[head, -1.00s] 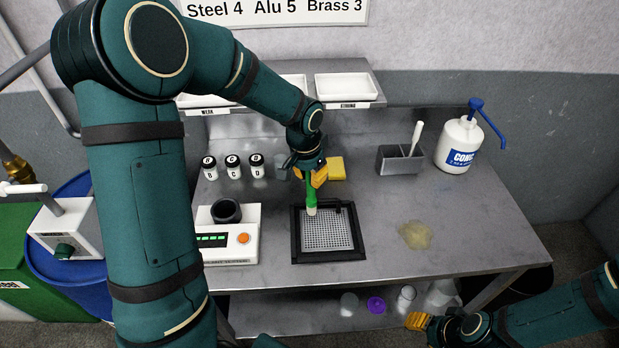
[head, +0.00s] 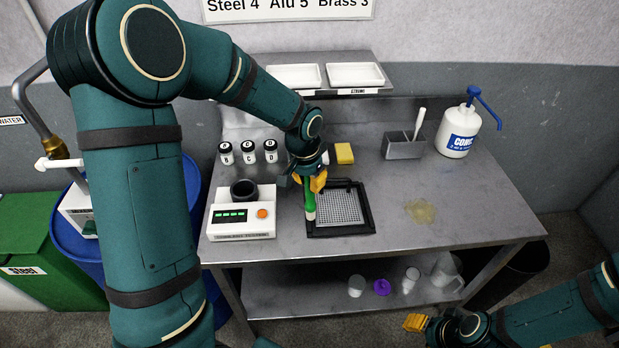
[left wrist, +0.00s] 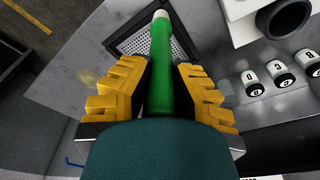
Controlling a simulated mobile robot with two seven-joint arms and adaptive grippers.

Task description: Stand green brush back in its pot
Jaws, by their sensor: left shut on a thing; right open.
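My left gripper (head: 316,183) is shut on the green brush (head: 309,192), which hangs roughly upright with its pale end down, over the left edge of the black-framed grid tray (head: 371,219). In the left wrist view the green brush (left wrist: 162,70) lies between the yellow fingers, its pale end pointing away over the tray's corner. I cannot tell whether it touches the tray. A grey box (head: 404,149) with a white-handled tool in it stands at the back right; I cannot tell if it is the brush's pot. My right gripper (head: 417,322) is low at the front right, open and empty.
A white tester (head: 241,225) with a black cup (head: 244,190) stands left of the tray. Several lettered bottles (head: 249,152), a yellow sponge (head: 344,153) and a white pump bottle (head: 459,132) stand behind. A yellowish puddle (head: 420,211) lies right.

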